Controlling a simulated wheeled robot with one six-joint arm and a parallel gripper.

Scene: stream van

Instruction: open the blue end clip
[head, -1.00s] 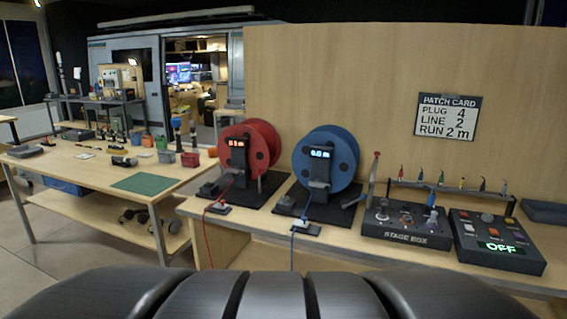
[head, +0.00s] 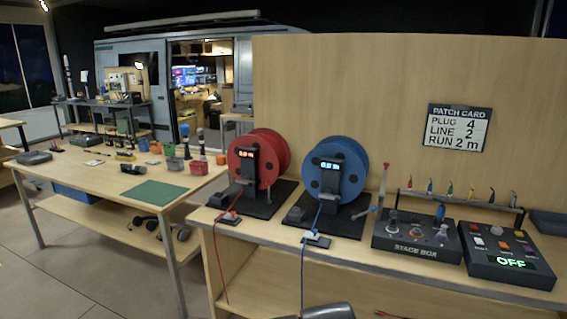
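The blue cable reel (head: 335,172) stands on a dark base on the bench, with a lit display on its front post. A blue cable (head: 303,262) runs from it over a small dark clip block (head: 317,241) near the bench's front edge and hangs down. This block looks like the blue end clip; it is too small to tell whether it is open or shut. My gripper cannot be made out; only a dark rounded piece, probably of my arm, shows at the bottom edge.
A red reel (head: 257,158) with its own clip block (head: 229,219) stands left of the blue one. A stage box (head: 416,236) and a control box reading OFF (head: 507,256) stand to the right. A table with a green mat (head: 153,194) is at left.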

